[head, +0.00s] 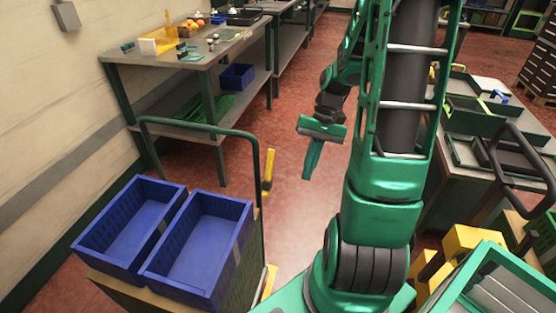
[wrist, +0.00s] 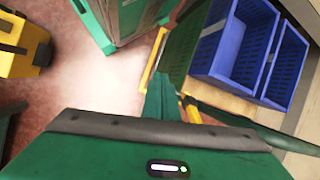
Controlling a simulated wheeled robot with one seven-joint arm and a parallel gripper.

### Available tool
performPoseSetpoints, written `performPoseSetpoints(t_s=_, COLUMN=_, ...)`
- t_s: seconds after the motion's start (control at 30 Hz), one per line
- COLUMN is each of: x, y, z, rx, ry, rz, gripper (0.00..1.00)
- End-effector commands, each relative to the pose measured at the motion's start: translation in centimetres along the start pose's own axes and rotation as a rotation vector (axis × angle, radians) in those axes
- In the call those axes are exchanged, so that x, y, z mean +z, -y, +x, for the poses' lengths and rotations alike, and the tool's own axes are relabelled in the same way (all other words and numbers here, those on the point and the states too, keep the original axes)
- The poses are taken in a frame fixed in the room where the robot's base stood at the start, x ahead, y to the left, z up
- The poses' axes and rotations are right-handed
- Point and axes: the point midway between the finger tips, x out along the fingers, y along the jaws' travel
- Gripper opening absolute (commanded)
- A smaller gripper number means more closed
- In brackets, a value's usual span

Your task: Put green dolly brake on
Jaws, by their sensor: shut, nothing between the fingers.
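The green-handled dolly (head: 200,127) stands at the lower left in the head view and carries two blue crates. A yellow lever (head: 267,170), which looks like its brake, stands upright by the right end of the handle. My gripper (head: 308,175) is shut and empty, pointing down to the right of the lever and apart from it in the picture. In the wrist view my gripper's fingers (wrist: 160,90) are together beside the dolly's green side panel (wrist: 184,55). A yellow piece (wrist: 191,111) shows just right of the fingers; I cannot tell whether they touch.
The blue crates (head: 205,240) also show in the wrist view (wrist: 235,45). A workbench (head: 190,62) with tools stands at the back left. A table with trays (head: 470,125) is at the right. Red floor (head: 290,225) is open between dolly and my arm.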

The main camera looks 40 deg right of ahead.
Motion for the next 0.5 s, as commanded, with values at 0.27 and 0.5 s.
performPoseSetpoints(t_s=0.27, x=-4.7, y=-0.1, z=4.0, rx=-0.258, ry=0.109, rz=0.040, gripper=0.00)
performPoseSetpoints(t_s=0.5, x=-8.3, y=0.1, z=6.2, rx=-0.535, ry=0.162, rz=0.074, gripper=0.00)
